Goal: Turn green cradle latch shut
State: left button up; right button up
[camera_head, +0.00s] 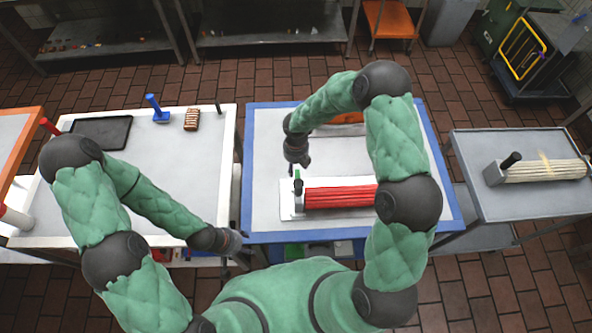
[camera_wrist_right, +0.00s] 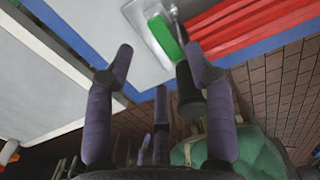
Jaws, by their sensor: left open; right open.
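The green latch (camera_head: 298,174) shows as a small green and dark upright piece at the left end of the cradle (camera_head: 288,208) on the blue-edged table. In the right wrist view its green part (camera_wrist_right: 165,37) lies on a pale plate, with a black handle (camera_wrist_right: 188,88) beside it. The cradle bears a red ribbed roll (camera_head: 340,198), which also shows in the wrist view (camera_wrist_right: 250,25). My right gripper (camera_head: 297,163) points down just above the latch. It is open, and I cannot tell whether a finger touches the handle. My left gripper (camera_head: 235,242) is open and empty near the front-left table corner.
The left table (camera_head: 190,165) holds a dark tray (camera_head: 102,132), a blue-handled tool (camera_head: 157,108) and a brown ribbed block (camera_head: 192,119). An orange item (camera_head: 347,118) lies behind my right arm. The right grey table (camera_head: 485,145) bears a pale ribbed roll (camera_head: 545,171).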

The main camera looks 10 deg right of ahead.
aim_at(296, 176)
notch_tip(296, 176, up, 6)
jog(key=shift+r, duration=0.2)
jog(key=shift+f, duration=0.1)
dwell(0.6)
